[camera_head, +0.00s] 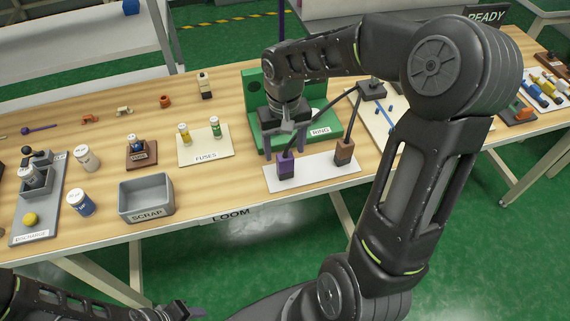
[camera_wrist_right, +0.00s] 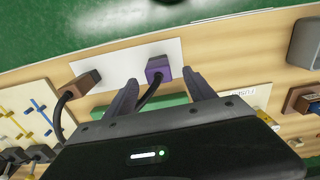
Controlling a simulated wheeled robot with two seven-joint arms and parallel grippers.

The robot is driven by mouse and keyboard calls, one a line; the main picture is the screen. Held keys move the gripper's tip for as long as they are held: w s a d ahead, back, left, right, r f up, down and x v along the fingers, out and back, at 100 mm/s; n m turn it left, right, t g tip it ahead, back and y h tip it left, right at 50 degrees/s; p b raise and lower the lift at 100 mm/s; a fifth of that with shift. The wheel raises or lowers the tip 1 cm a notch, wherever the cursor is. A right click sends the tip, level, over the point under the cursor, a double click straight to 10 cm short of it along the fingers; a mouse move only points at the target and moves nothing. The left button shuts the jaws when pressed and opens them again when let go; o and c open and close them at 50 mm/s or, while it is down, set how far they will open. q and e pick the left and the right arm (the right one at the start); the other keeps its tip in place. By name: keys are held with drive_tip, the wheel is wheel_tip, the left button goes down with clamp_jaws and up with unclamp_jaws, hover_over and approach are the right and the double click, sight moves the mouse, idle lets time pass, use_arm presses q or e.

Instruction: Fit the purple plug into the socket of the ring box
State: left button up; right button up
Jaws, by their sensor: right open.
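The purple plug (camera_head: 286,168) stands upright on a white plate (camera_head: 318,172) in front of the green ring box (camera_head: 330,142), with a black cable at its top. My right gripper (camera_head: 284,148) is open and points down just above and behind the plug. In the right wrist view, the purple plug (camera_wrist_right: 157,69) shows between the tips of my right gripper (camera_wrist_right: 160,78), not gripped. Only a green strip of the ring box (camera_wrist_right: 165,105) shows there. Its socket is hidden behind my right arm. My left gripper (camera_head: 185,311) is low at the bottom edge, its jaws unclear.
A brown plug (camera_head: 344,151) with its own black cable stands on the same plate, right of the purple one. A fuse board (camera_head: 205,152) and a grey scrap bin (camera_head: 146,198) lie to the left. A cream board (camera_head: 382,124) lies to the right.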

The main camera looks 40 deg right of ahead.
sight(285, 156)
drive_tip(key=shift+d+f+p, duration=0.1)
drive_tip(key=shift+f+p, duration=0.4)
drive_tip(key=shift+f, duration=2.15)
clamp_jaws()
drive_tip(key=shift+r, duration=0.1)
wheel_tip(285, 156, up, 10)
drive_tip(key=shift+f+b, duration=0.1)
drive_tip(key=shift+b, duration=0.35)
